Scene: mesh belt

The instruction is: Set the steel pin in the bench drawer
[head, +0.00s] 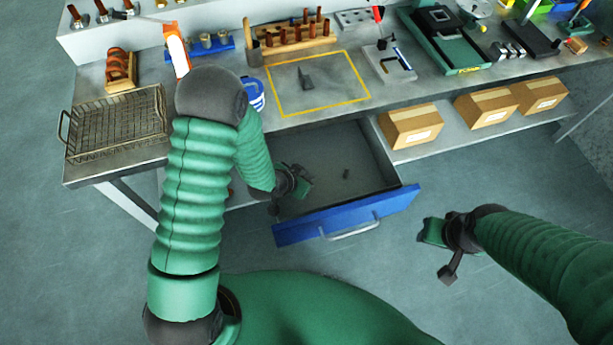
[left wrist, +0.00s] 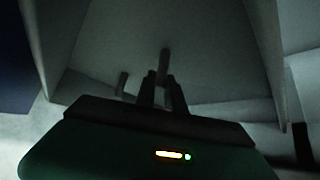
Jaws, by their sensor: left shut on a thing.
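The bench drawer (head: 345,215) is pulled out, with a blue front and a grey inside. My left gripper (head: 304,183) is low inside the drawer's left part. In the left wrist view its dark fingers (left wrist: 163,92) are shut on the steel pin (left wrist: 164,62), a slim dark bar standing up between them. In the head view I cannot make out the held pin. A small dark piece (head: 346,174) shows on the drawer floor to the gripper's right; I cannot tell what it is. My right gripper (head: 432,232) hangs right of the drawer, its fingers unclear.
Above the drawer, the bench top has a yellow-outlined area (head: 325,104) with a small grey object, a wire basket (head: 118,128), a blue cup (head: 254,97) and a wooden rack (head: 300,38). Cardboard boxes (head: 411,126) stand on the lower shelf at right. The drawer's right half is mostly clear.

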